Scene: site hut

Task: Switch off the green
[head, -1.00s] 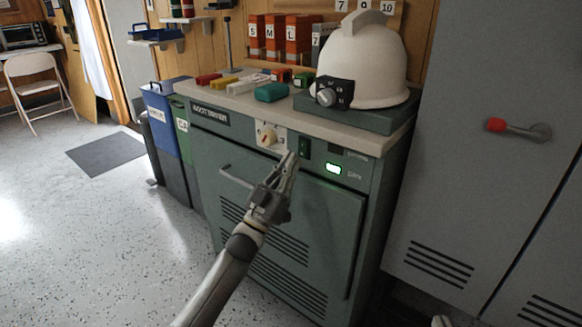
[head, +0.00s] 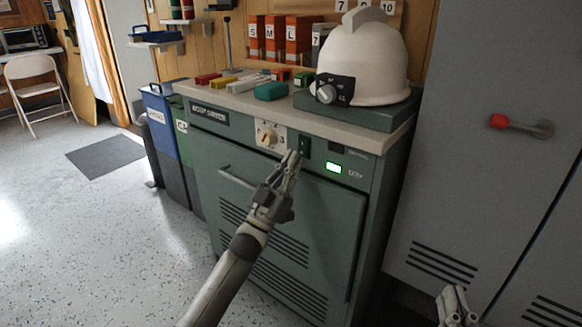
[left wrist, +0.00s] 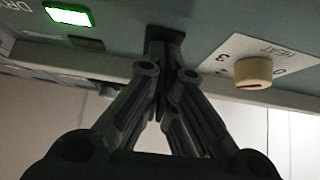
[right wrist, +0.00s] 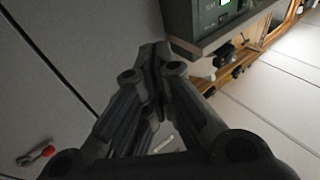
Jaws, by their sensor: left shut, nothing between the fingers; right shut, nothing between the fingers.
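The green lamp (head: 334,168) glows on the front panel of the grey-green cabinet (head: 330,226). It also shows lit in the left wrist view (left wrist: 68,15). A dark switch (head: 304,146) sits left of it on the panel, beside the heat knob (head: 267,137). The switch also shows in the left wrist view (left wrist: 165,37). My left gripper (head: 291,154) is shut and empty, its tips at or just below the switch; contact cannot be told. My right gripper (head: 455,296) is shut and empty, low at the right, before the grey locker.
A white helmet (head: 364,62) rests on a green box on the cabinet top, with several coloured blocks to its left. Bins (head: 163,125) stand left of the cabinet.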

